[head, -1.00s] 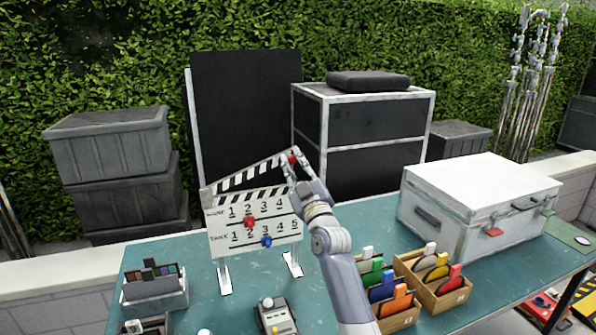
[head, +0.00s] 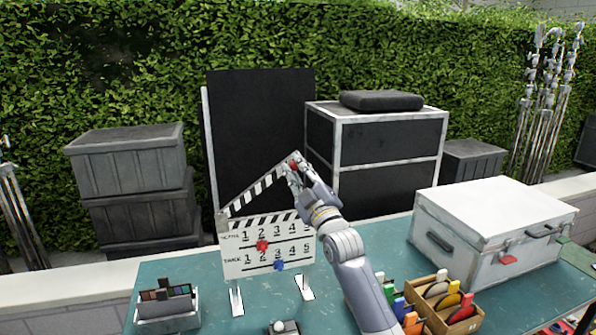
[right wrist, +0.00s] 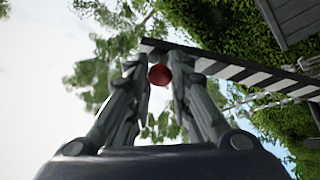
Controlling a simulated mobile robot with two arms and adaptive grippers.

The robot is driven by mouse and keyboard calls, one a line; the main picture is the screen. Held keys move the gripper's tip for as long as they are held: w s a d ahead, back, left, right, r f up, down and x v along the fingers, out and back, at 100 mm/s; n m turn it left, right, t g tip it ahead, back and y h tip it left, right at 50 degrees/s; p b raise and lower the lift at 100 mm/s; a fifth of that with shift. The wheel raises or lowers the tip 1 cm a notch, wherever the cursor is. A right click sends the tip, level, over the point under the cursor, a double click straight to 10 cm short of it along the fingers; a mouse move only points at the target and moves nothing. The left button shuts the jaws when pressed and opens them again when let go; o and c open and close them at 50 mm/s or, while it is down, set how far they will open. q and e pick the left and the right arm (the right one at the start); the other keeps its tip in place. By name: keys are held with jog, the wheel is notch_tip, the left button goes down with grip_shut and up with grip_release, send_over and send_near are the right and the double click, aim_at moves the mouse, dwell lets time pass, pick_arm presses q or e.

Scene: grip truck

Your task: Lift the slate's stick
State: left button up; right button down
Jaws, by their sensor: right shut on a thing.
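The white slate (head: 248,260) stands upright on two feet on the teal table, with numbers and a red and a blue marker on its face. Its black-and-white striped stick (head: 257,190) is tilted up from the hinge at the left, well apart from the striped top edge of the board. My right gripper (head: 294,168) is at the stick's raised right end. In the right wrist view its two fingers (right wrist: 160,75) are closed around a red knob (right wrist: 160,75) at the end of the stick (right wrist: 240,72). My left gripper is not in view.
A white case (head: 490,235) stands at the right of the table (head: 200,270). Wooden boxes with coloured tabs (head: 465,322) are in front of it. A grey tray with small items (head: 168,322) is at the left. Dark crates (head: 130,165) stand behind.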

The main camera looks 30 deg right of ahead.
jog(key=c, duration=1.7)
grip_release()
jog(key=v, duration=1.2)
